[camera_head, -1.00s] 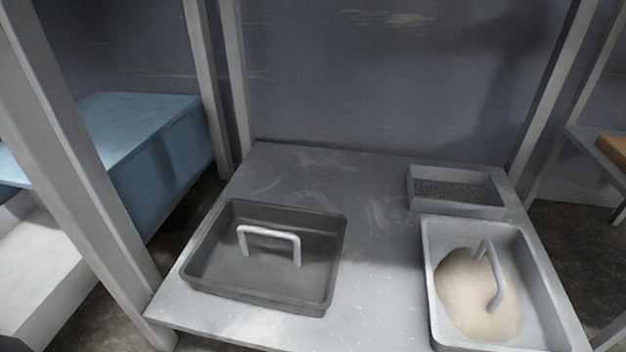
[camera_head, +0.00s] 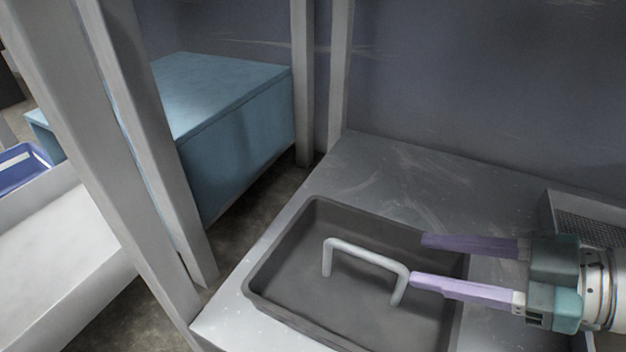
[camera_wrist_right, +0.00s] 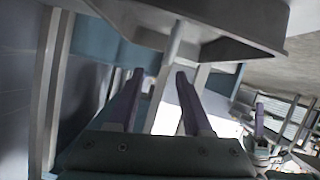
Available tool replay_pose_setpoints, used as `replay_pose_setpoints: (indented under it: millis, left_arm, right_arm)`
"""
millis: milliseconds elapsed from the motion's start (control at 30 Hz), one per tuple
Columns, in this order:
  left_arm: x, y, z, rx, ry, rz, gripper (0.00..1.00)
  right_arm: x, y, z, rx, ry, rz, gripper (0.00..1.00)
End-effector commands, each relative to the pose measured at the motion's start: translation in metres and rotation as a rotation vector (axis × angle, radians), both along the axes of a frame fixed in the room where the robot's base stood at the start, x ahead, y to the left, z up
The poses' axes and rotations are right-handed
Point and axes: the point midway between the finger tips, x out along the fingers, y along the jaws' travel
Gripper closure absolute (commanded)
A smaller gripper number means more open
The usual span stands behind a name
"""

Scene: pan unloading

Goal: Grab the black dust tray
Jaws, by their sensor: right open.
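The black dust tray (camera_head: 290,225) sits on the grey metal table in the head view, with a light grey arched handle (camera_head: 365,255) standing up inside it. My right gripper (camera_head: 419,260) comes in from the right, over the tray's right part. Its two purple fingers are open and apart, with tips close to the right end of the handle. The right wrist view shows the open fingers (camera_wrist_right: 159,74) with the tray (camera_wrist_right: 205,40) and a handle post (camera_wrist_right: 173,42) at the top. A purple finger at that view's right edge appears to be my left gripper (camera_wrist_right: 259,118); its opening is unclear.
A grey mesh-bottomed tray (camera_head: 590,225) stands at the right, partly hidden by my right arm. Grey upright posts (camera_head: 165,160) stand to the left of the table. A blue box (camera_head: 225,110) is behind them. The table (camera_head: 400,165) is clear behind the black tray.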

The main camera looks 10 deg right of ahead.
Motion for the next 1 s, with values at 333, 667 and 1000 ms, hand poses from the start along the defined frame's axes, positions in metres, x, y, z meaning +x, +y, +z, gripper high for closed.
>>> replay_pose_setpoints:
  millis: [333, 667, 1000]
  left_arm:
    - [-0.003, 0.002, -0.020, 0.009, 0.009, -0.006, 1.00]
    - [-0.003, 0.003, -0.036, 0.011, 0.008, -0.007, 1.00]
    - [-0.003, 0.002, -0.035, 0.008, 0.007, -0.006, 1.00]
  right_arm:
    - [0.024, 0.033, -0.016, 0.002, -0.001, 0.005, 0.50]
    - [0.047, 0.067, -0.029, 0.001, 0.001, 0.004, 0.50]
    - [0.047, 0.068, -0.028, 0.001, 0.003, 0.003, 0.61]
